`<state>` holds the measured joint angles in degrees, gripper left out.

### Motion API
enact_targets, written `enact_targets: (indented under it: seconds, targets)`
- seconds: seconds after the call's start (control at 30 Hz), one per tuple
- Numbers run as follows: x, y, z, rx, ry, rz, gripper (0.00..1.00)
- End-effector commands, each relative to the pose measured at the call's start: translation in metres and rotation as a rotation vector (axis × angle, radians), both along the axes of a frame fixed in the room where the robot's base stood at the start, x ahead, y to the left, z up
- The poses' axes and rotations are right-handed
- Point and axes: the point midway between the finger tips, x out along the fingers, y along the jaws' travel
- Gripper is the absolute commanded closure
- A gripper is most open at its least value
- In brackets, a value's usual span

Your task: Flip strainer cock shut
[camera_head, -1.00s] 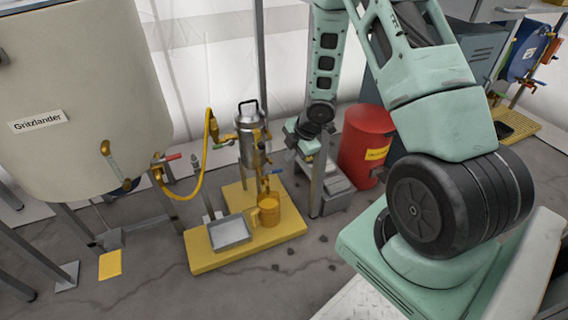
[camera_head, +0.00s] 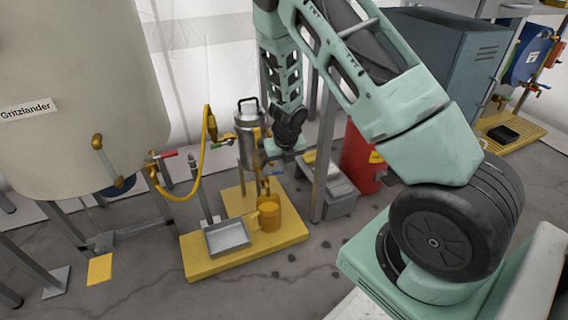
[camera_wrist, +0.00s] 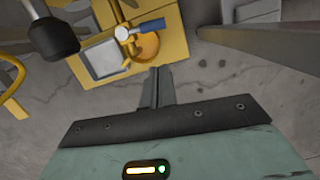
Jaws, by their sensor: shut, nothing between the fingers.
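The strainer (camera_head: 247,143) is a metal canister with a black top handle, standing over a yellow base. Its cock has a blue lever (camera_head: 277,173) low on the strainer's right side, above an amber jug (camera_head: 269,214). In the wrist view the blue lever (camera_wrist: 151,26) points right from a brass body, over the jug's mouth. My gripper (camera_wrist: 160,72) is shut and empty, with its fingers pointing toward the cock and apart from it in the picture. In the head view my gripper is just right of the strainer, its fingertips hard to make out.
A grey tray (camera_head: 227,236) sits on the yellow base (camera_head: 200,268) beside the jug. A yellow hose (camera_head: 203,165) runs to a large tank (camera_head: 75,100) with a red-handled valve (camera_head: 168,154). A grey post (camera_head: 325,160) and red drum (camera_head: 359,160) stand at right.

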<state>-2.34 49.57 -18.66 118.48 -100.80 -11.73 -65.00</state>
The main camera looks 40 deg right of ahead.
Motion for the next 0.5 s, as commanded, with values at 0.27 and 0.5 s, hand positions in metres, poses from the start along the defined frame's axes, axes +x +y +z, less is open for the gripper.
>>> enact_targets:
  seconds: [0.27,0.5]
  targets:
    - [0.02,-0.008,-0.042,-0.001,0.0,0.001,1.0]
    - [0.035,-0.014,-0.052,0.002,0.0,-0.002,1.0]
